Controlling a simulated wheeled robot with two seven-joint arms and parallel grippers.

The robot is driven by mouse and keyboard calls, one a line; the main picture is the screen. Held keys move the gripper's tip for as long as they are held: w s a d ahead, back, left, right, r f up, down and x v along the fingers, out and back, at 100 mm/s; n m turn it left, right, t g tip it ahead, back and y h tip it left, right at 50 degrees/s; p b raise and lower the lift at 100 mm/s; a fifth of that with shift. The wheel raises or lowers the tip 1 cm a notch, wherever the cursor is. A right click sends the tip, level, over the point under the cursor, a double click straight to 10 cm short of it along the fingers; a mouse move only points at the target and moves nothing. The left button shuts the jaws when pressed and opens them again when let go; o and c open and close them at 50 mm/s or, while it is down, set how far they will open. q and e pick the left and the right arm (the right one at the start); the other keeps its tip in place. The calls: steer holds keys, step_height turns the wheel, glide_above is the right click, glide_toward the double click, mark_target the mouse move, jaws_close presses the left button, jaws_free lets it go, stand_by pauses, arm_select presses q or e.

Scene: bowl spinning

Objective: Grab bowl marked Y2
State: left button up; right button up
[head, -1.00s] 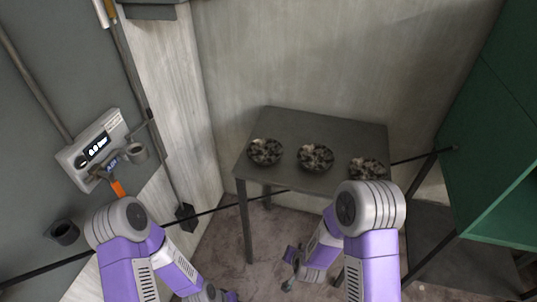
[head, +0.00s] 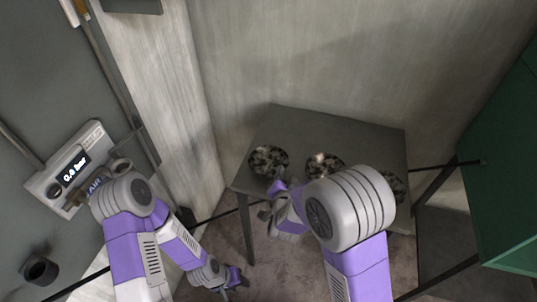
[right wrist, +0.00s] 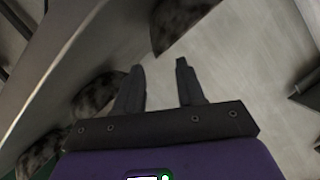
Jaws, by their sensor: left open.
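Three dark, mottled bowls stand in a row on a grey table (head: 300,122): a left bowl (head: 268,160), a middle bowl (head: 325,161) and a right bowl (head: 394,184) partly hidden by my right arm. No Y2 mark is legible on any of them. My right gripper (head: 266,212) is at the table's front edge, below the left bowl in the picture. In the right wrist view its fingers (right wrist: 159,66) are apart and empty, with one bowl (right wrist: 182,22) just beyond the tips. My left gripper (head: 236,281) is open, low and left of the table.
A wall panel with a gauge (head: 70,172) and a black cup (head: 40,269) is at the left. A green cabinet (head: 505,180) stands at the right. The pale wall is close behind the table. The table top behind the bowls is clear.

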mark_target(287, 161)
steer(key=shift+b+x, duration=0.5)
steer(key=shift+x, duration=3.1)
steer(key=shift+c, duration=0.5)
jaws_close()
